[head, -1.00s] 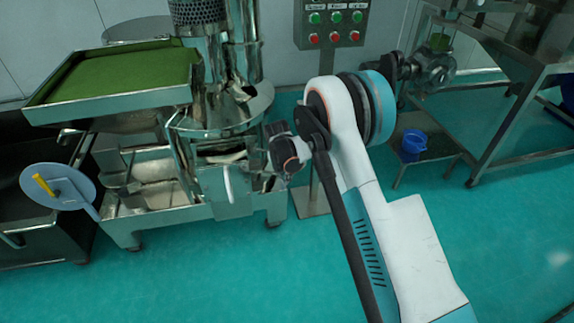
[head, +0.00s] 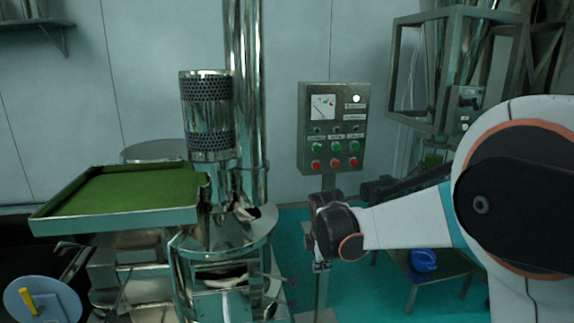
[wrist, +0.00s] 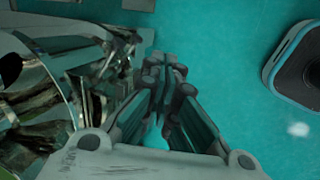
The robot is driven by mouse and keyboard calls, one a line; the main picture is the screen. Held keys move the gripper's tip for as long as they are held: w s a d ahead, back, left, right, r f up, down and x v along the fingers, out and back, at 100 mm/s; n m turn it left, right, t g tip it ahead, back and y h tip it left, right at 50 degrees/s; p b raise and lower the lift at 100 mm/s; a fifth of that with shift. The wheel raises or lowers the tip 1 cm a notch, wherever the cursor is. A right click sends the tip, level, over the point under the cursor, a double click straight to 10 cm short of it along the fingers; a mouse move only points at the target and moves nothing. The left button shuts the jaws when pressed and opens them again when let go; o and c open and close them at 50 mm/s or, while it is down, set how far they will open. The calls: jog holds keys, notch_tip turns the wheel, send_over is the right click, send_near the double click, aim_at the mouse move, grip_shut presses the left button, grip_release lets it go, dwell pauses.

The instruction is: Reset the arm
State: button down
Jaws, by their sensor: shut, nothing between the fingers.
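My gripper (wrist: 165,80) is shut and empty in the wrist view, its fingers together above the teal floor. In the head view my white arm reaches in from the right, and its dark wrist end (head: 335,228) is in front of the control panel's post. The fingers are mostly hidden in the head view. The steel sieve machine (head: 222,235) stands to the left of my wrist. It also shows along the left of the wrist view (wrist: 60,85).
A control panel (head: 333,128) with green and red buttons stands behind my wrist. A tray of green material (head: 118,222) is at the left, with a yellow-handled disc (head: 45,302) below it. A blue container (head: 424,260) sits on a low table at the right. Teal floor (wrist: 215,40) is open below.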

jog(key=s+d+r+m+t, duration=0.1)
jog(key=s+d+r+m, duration=0.2)
jog(key=s+r+m, duration=0.35)
jog(key=s+d+r+m, duration=0.3)
jog(key=s+d+r, duration=0.1)
jog(key=s, duration=0.5)
jog(key=s+d+f+m+t, duration=0.1)
jog(key=s+d+m+t, duration=0.1)
jog(key=s+m, duration=0.7)
jog(key=s+d, duration=0.1)
jog(key=s, duration=0.5)
jog(key=shift+s+d+f+m, duration=0.15)
jog(key=shift+s+d+m, duration=0.05)
jog(key=shift+s+m, duration=0.15)
